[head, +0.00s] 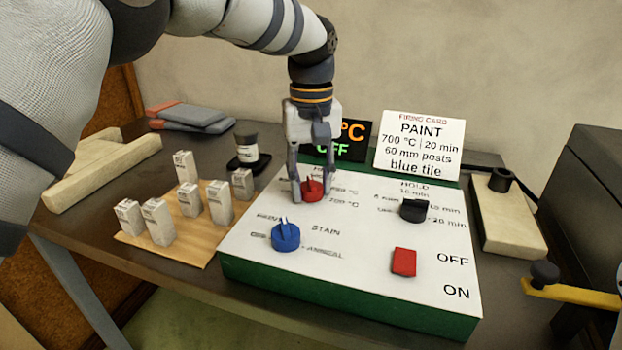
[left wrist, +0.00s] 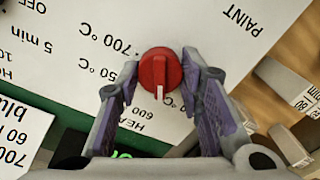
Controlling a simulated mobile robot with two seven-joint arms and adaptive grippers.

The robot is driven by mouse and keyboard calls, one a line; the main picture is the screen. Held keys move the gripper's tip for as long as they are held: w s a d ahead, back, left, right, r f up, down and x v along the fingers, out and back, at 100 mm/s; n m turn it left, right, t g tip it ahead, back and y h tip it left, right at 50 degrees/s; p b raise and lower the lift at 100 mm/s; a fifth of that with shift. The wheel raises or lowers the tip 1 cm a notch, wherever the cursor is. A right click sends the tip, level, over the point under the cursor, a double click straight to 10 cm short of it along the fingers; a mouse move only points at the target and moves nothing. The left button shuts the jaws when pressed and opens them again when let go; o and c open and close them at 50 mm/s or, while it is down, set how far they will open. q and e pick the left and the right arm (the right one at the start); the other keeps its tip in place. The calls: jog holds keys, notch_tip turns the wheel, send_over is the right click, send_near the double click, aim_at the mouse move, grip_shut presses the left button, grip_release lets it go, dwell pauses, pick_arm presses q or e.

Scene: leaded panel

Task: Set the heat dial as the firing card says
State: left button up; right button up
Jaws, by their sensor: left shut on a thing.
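The firing card (head: 420,145) stands at the back of the white-topped control box (head: 350,260). It reads PAINT, 700 °C, 20 min, 60 mm posts, blue tile. The red heat dial (head: 312,190) is at the box's back left; it shows clearly in the left wrist view (left wrist: 160,70). Its white mark points down in that view, towards the 600 label; the 700 °C label lies to its upper left. My left gripper (head: 312,196) points down with its fingers on either side of the dial, shut on it. My right gripper is out of view.
A blue knob (head: 285,236), a black hold knob (head: 413,209) and a red switch (head: 403,262) share the panel. A display (head: 352,138) behind reads OFF, partly hidden by the gripper. Several small posts (head: 159,221) stand on a wooden board at left. A dark box (head: 590,190) stands at right.

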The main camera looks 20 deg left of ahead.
aim_at(311, 181)
pick_arm(q)
jog(key=m, duration=0.5)
jog(key=shift+m, duration=0.3)
jog(key=m, duration=1.2)
jog(key=shift+m, duration=0.3)
jog(key=m, duration=0.5)
jog(key=shift+b, duration=0.3)
jog(key=shift+m, duration=0.4)
jog(key=o, duration=1.2)
jog(key=shift+c, duration=0.2)
notch_tip(311, 181, up, 12)
